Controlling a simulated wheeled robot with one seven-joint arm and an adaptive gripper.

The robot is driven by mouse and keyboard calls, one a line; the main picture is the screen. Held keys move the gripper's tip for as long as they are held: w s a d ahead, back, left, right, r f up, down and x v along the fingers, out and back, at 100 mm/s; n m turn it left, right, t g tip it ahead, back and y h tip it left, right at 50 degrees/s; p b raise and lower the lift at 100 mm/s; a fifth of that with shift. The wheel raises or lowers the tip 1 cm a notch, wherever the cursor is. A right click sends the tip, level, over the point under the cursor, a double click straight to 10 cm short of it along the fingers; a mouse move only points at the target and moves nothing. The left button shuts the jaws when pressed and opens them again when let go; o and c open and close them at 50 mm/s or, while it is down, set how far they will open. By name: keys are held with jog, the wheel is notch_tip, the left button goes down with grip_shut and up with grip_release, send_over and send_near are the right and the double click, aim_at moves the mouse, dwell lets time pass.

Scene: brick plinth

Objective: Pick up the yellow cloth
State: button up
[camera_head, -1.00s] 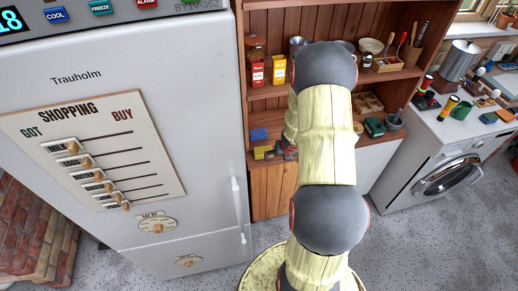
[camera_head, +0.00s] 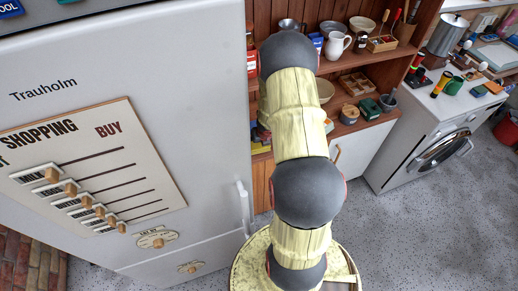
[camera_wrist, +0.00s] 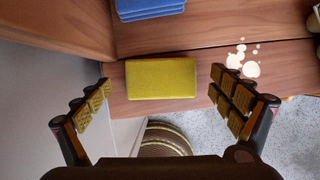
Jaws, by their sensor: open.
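The yellow cloth (camera_wrist: 160,79) is a flat folded rectangle on a wooden shelf board, at the middle of the wrist view. My gripper (camera_wrist: 159,84) is open, with one finger on each side of the cloth in the picture. A gap shows between the cloth and each finger, and nothing is held. The height of the fingers above the cloth is hard to tell. In the head view my arm hides the gripper and most of the shelf around the cloth.
A folded blue cloth stack (camera_wrist: 150,9) lies just beyond the yellow one. White round spots (camera_wrist: 242,58) show to its right. The fridge (camera_head: 205,130) stands close at the left. A white jug (camera_head: 337,45) stands on the shelf above; a washing machine (camera_head: 425,150) is at the right.

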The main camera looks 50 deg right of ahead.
jog(key=shift+x, duration=1)
jog(key=shift+r, duration=0.1)
jog(key=c, duration=1.1)
jog(key=shift+c, duration=0.7)
